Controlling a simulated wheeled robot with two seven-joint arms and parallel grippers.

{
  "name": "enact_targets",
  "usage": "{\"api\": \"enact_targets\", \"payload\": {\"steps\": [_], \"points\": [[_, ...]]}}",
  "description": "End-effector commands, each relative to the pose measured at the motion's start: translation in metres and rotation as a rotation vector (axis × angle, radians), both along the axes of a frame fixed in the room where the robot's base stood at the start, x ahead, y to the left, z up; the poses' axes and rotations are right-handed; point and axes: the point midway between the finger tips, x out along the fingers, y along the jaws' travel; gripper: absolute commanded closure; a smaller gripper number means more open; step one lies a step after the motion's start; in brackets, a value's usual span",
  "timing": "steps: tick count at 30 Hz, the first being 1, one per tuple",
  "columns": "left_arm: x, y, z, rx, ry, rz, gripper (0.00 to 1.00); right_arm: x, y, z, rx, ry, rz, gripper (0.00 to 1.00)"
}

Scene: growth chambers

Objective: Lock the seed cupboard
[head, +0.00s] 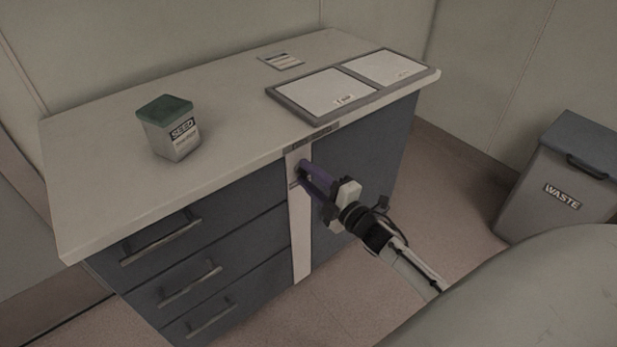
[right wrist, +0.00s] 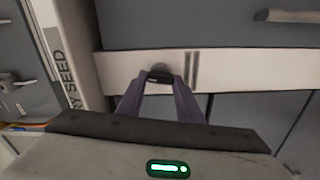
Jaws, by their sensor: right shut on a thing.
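The seed cupboard (head: 385,140) is the dark blue-grey front at the right of the bench, and its door looks closed. A pale upright strip (head: 301,262) runs beside it, below a label partly readable as "RY SEED" in the right wrist view (right wrist: 68,75). A round grey lock (right wrist: 161,69) sits on this strip, with dark marks beside it. My right gripper (right wrist: 160,84) has its purple fingers at the lock, shut on a small dark knob or key (right wrist: 160,77). The fingers hide most of it, so its exact turn is unclear. My left gripper is out of view.
Several drawers with bar handles (head: 160,243) are left of the strip. A waste bin (head: 560,180) stands at the right.

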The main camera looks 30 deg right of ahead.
Motion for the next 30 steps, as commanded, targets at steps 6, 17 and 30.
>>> {"api": "enact_targets", "payload": {"steps": [6,17,30], "points": [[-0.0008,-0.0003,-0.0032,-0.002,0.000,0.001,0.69,-0.0005,0.0003,-0.0022,-0.118,-0.008,0.000,0.90],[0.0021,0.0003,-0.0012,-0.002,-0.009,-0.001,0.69,-0.0005,0.0005,-0.0017,-0.195,-0.015,0.001,0.90],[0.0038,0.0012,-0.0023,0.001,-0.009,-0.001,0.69,-0.0004,0.0005,-0.0017,-0.199,-0.014,0.001,0.57]]}}
